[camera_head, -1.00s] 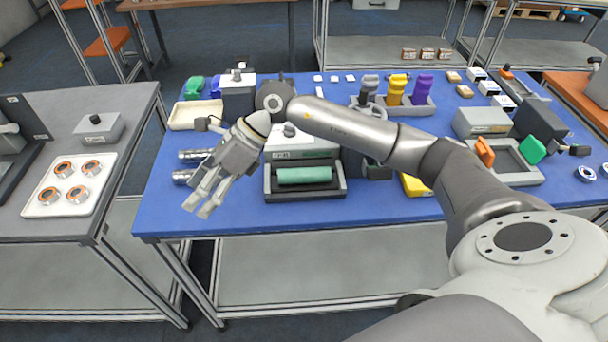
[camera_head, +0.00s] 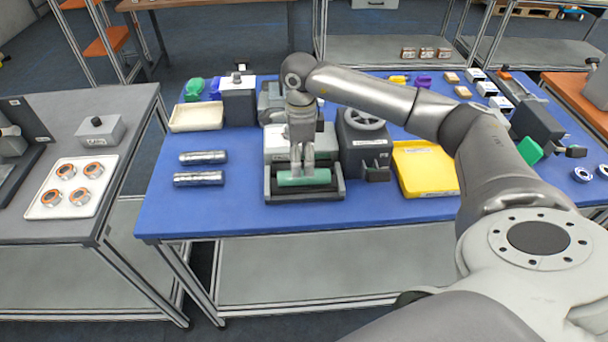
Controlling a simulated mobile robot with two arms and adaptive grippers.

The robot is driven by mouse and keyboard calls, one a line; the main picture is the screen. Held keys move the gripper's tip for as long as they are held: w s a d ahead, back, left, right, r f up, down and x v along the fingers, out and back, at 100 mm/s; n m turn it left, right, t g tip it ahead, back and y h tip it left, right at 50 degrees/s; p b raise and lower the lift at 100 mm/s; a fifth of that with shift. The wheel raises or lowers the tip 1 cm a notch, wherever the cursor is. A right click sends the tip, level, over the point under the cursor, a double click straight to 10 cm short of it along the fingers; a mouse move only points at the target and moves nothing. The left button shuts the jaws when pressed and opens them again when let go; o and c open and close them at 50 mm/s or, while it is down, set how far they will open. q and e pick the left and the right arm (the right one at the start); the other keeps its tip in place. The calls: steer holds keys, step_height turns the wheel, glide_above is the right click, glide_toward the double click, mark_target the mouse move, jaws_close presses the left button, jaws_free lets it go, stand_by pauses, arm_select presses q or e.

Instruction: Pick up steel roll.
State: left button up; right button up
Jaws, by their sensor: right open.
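Two shiny steel rolls lie side by side on the blue table, the far one (camera_head: 203,157) and the near one (camera_head: 198,178). A green roll (camera_head: 304,178) lies in a dark tray (camera_head: 330,194) at the front of a grey device. My right gripper (camera_head: 302,172) points down at the green roll, with its fingers in front of or over the roll's left-middle part. It is open, and I cannot tell whether the fingers touch the roll. My left gripper is not in view.
A grey machine with a handwheel (camera_head: 365,143) stands right of the tray, then a yellow bin (camera_head: 425,168). A cream tray (camera_head: 196,117) sits behind the steel rolls. The blue surface (camera_head: 180,215) in front of them is clear.

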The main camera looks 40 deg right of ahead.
steer(key=shift+s+a+f+p, duration=0.1)
steer(key=shift+a+f+p, duration=0.1)
steer(key=shift+f+p, duration=0.15)
steer(key=f, duration=0.1)
steer(key=f+p, duration=0.1)
steer(key=f, duration=0.1)
steer(key=shift+a+f+p, duration=0.25)
steer(key=shift+a+p, duration=0.05)
steer(key=shift+f, duration=0.45)
jaws_close()
steer(key=shift+r, duration=0.1)
steer(key=shift+r+b, duration=0.65)
steer(key=shift+b, duration=0.05)
steer(key=shift+r+b, duration=0.55)
steer(key=shift+r, duration=0.1)
steer(key=s+a+r+b, duration=0.4)
steer(key=s+r, duration=0.6)
steer(key=s, duration=0.3)
steer(key=shift+s+r+b, duration=0.15)
steer(key=shift+b, duration=0.15)
